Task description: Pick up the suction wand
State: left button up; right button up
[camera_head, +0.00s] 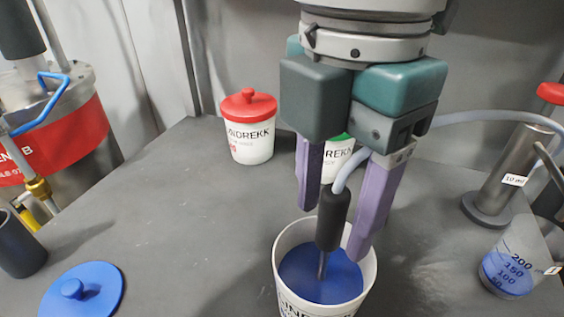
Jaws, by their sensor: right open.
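The suction wand (332,220) has a dark grip and a thin metal tip. It stands almost upright, with its tip in the blue contents of a white cup (283,250) at the bottom middle. A pale hose (350,170) leaves its top and runs behind my gripper to the right. My right gripper (334,228) comes down from above, with its two purple fingers apart on either side of the wand's grip. A gap shows between the wand and the fingers. My left gripper does not show.
A white jar with a red lid (249,128) stands at the back, and another white jar (339,155) is partly hidden behind my gripper. A blue lid (82,292) lies front left. A beaker (508,270) and a metal cylinder (508,178) stand right.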

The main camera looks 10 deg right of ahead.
aim_at(326, 245)
notch_tip(326, 245, down, 5)
jog(key=shift+s+f, duration=0.1)
grip_shut()
dwell(0.6)
